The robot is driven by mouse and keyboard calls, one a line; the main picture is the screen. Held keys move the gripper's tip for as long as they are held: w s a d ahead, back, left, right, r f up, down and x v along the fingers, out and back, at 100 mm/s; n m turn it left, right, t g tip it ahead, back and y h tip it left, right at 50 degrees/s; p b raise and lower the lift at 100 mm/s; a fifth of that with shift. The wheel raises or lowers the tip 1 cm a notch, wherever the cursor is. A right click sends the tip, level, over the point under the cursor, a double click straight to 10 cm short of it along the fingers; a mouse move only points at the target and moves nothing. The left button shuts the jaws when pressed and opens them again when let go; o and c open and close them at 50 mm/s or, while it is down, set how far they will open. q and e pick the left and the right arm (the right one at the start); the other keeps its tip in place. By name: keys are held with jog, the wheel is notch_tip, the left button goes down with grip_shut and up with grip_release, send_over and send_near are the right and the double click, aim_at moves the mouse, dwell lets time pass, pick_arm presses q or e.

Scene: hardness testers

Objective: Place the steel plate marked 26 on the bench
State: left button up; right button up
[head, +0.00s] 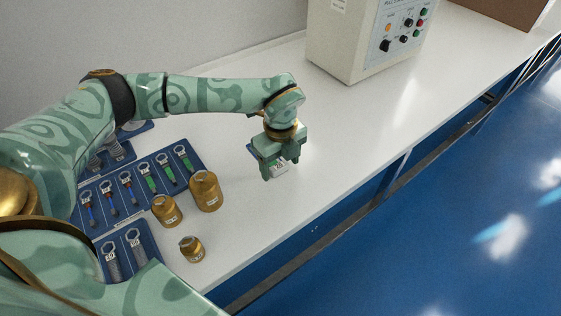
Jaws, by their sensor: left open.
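My left gripper (283,170) is open and low over the white bench (345,150), right of the gold weights. My right gripper is not in view.
Gold weights (205,191) stand beside a blue tray (132,176) of several tools at left. Another blue tray (143,235) lies nearer. A beige machine (345,40) with knobs stands at the back. The bench is clear right of my gripper, up to its front edge.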

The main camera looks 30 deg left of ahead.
pick_arm(q)
notch_tip(320, 180, up, 12)
jog(key=p, duration=0.4)
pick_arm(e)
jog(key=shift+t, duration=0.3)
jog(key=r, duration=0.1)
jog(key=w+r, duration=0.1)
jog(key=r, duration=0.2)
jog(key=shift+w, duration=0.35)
